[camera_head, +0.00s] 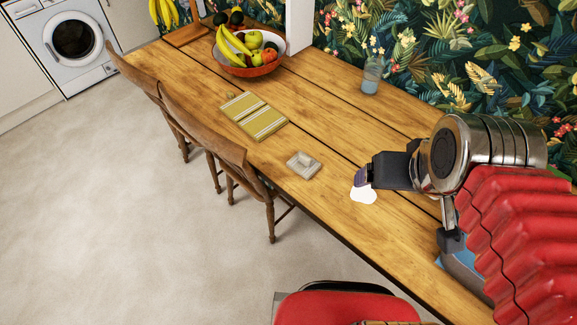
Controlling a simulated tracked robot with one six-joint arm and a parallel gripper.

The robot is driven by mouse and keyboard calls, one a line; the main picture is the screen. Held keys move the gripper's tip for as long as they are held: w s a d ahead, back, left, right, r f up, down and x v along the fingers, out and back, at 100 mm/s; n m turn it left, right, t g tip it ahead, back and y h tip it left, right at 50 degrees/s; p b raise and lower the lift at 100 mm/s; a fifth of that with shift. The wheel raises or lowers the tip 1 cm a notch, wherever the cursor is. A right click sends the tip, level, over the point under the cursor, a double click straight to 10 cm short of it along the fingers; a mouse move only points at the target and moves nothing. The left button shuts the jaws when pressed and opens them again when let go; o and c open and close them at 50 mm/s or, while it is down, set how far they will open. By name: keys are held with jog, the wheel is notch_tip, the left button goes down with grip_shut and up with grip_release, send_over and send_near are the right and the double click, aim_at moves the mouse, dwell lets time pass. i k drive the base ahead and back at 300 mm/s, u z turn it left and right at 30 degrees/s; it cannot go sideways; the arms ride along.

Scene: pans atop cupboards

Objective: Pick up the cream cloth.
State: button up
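A small off-white, cloth-like patch (364,195) lies on the wooden table near its front edge. It looks like the cream cloth, but its upper part is hidden behind my gripper. My gripper (361,178) reaches in from the right, with its dark fingertips over or at the far side of the patch. I cannot tell whether it touches the cloth. The fingers overlap in this view, so their opening does not show.
A beige square dish (303,165) sits left of the cloth. A yellow striped folded cloth (253,115) lies farther left. A fruit bowl (250,68) and a glass with flowers (372,76) stand farther back. Wooden chairs (206,125) line the front edge.

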aim_at(301, 163)
jog(key=u, duration=0.5)
jog(key=k, duration=1.35)
jog(key=u, duration=0.7)
jog(key=i, duration=2.3)
jog(key=z, duration=0.7)
